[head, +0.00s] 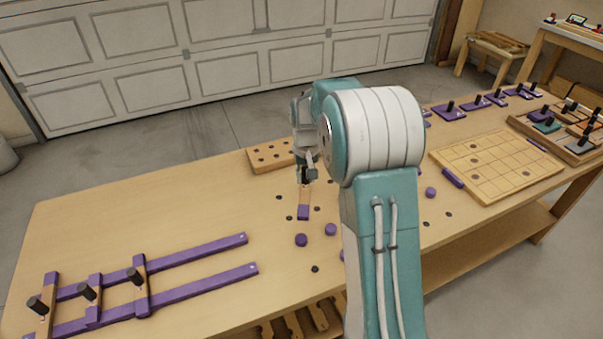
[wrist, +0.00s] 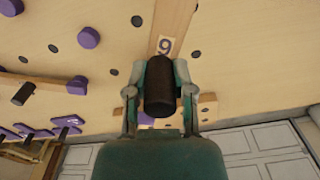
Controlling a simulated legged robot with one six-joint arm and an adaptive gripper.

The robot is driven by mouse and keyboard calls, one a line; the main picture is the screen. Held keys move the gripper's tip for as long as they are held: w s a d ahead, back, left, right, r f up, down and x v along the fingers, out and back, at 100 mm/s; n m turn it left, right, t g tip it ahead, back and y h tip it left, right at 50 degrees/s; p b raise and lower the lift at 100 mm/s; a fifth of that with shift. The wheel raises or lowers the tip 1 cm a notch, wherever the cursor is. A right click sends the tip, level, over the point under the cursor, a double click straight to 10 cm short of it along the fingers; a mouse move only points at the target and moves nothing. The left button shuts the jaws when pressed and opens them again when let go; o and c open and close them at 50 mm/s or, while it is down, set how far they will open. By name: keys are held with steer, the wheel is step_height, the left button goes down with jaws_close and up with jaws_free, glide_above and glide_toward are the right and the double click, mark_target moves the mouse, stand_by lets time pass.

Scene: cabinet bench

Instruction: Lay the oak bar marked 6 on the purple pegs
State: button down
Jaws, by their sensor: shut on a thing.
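My gripper (head: 308,174) is shut on the black knob (wrist: 160,85) of a light wooden bar (wrist: 174,22). The bar has a white label that reads like a 9 in the wrist view, which may be a 6 upside down. In the head view the bar (head: 304,195) points toward the near side, with a purple square end (head: 303,212). I cannot tell whether it touches the table. My arm hides part of the table.
Two long purple rails (head: 205,283) with several knobbed bars across them lie at the left. A holed wooden block (head: 268,158) lies behind my gripper. A grid board (head: 500,165) and a tray (head: 555,150) with knobbed pieces are at the right. The table's middle left is clear.

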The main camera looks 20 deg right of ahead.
steer(key=shift+d, duration=0.15)
steer(key=shift+a+f, duration=0.1)
steer(key=shift+a, duration=0.45)
steer(key=shift+a+f, duration=0.15)
steer(key=shift+a, duration=0.05)
steer(key=f, duration=0.2)
steer(key=d+f, duration=0.1)
steer(key=f, duration=0.1)
steer(key=shift+f, duration=0.15)
steer(key=shift+a+f, duration=0.1)
steer(key=shift+f, duration=0.65)
steer(key=shift+a+f, duration=0.3)
steer(key=shift+f, duration=0.2)
steer(key=shift+d, duration=0.25)
steer(key=shift+a+r, duration=0.1)
steer(key=shift+a, duration=0.1)
